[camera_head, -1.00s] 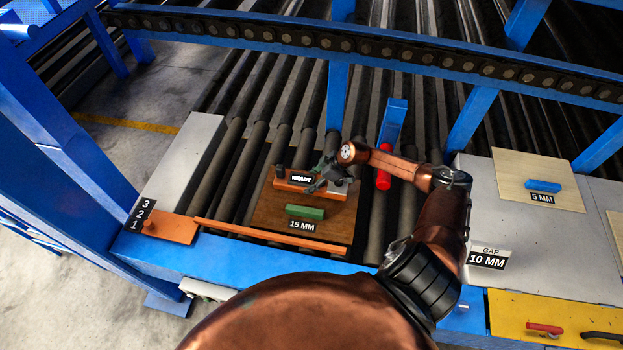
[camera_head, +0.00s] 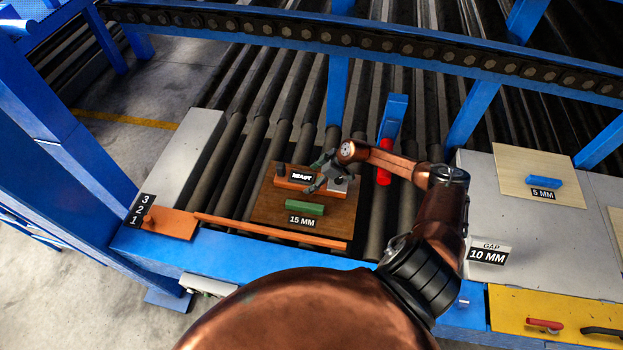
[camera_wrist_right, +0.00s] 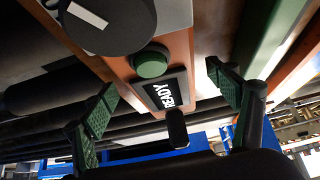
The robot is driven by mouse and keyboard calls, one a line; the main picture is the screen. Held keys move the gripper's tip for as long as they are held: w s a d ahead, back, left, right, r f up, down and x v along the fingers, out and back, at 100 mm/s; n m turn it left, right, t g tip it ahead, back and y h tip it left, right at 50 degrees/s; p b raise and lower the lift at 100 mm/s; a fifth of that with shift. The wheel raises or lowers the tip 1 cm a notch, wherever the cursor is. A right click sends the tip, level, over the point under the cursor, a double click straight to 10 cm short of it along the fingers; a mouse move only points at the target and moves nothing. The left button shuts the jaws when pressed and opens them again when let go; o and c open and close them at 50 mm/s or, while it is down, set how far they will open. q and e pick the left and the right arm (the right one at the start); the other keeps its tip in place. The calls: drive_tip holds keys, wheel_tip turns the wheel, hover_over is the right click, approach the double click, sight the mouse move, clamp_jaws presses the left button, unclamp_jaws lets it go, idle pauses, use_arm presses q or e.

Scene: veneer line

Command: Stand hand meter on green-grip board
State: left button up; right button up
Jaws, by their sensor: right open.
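My right gripper (camera_head: 320,177) is open at the meter's right part. In the right wrist view, the meter (camera_wrist_right: 182,50) shows a green button and the READY display between the spread green-padded fingers (camera_wrist_right: 162,105), with no clear grip on it. My left gripper is out of view.
The board lies over dark rollers, with an orange strip (camera_head: 270,232) along its near side. A red cylinder (camera_head: 384,165) on a blue bracket stands to the right. A grey table with a 10 MM sign (camera_head: 487,256) and a pale 5 MM board (camera_head: 525,170) is further right.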

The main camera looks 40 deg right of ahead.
drive_tip(key=shift+s, duration=0.1)
drive_tip(key=v, duration=1.2)
